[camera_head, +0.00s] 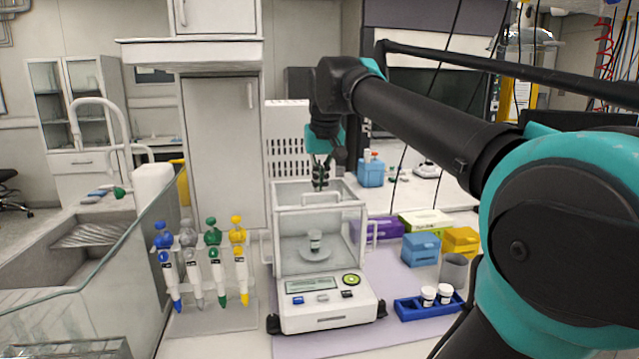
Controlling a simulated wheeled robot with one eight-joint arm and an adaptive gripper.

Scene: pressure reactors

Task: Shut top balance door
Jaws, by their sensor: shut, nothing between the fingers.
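The analytical balance (327,312) stands on the bench in the middle, with a clear box-shaped draft shield (285,240) above its white base. My gripper (320,186) is shut and empty. It points down at the top of the shield, in line with the rear part of the top opening. I cannot tell if it touches the top door or its handle. The clear top panel is hard to make out, so how far it is open is unclear. A handle (371,236) shows at the shield's right side.
Several pipettes on a stand (212,318) are left of the balance. A blue rack (405,309) with white-capped vials, a grey cup (453,271) and blue (421,248), yellow and purple boxes are to the right. My arm crosses above the right side.

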